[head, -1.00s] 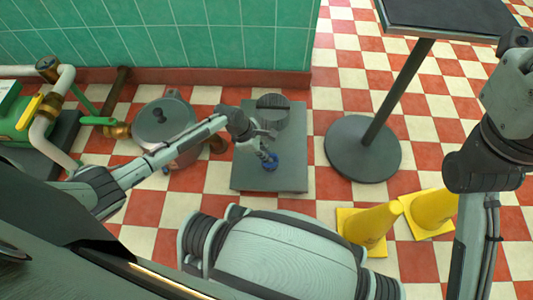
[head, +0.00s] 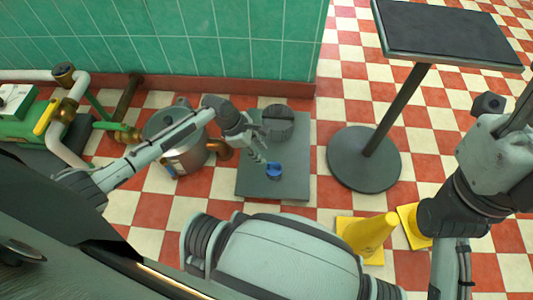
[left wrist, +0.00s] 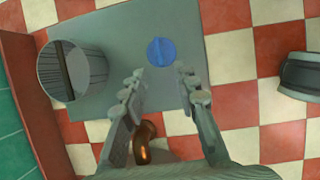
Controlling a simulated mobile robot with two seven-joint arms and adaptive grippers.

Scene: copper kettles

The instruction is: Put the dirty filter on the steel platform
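A small blue round piece (head: 274,171), which may be the dirty filter, lies on the flat grey steel platform (head: 252,185) on the floor, near its front edge. It also shows as a blue disc (left wrist: 161,52) in the left wrist view. My left gripper (head: 258,155) is open and empty, just behind and above the blue piece. In the left wrist view the fingertips (left wrist: 161,84) are spread, with the blue disc beyond them and apart from them. My right arm shows at the right, but its gripper is out of frame.
A slotted grey cylinder (head: 278,123) stands on the platform's back part. A metal kettle (head: 185,157) with a copper spout stands left of the platform. A pedestal table (head: 445,32) stands right, on a round base (head: 362,160). Yellow cones (head: 368,235) stand in front.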

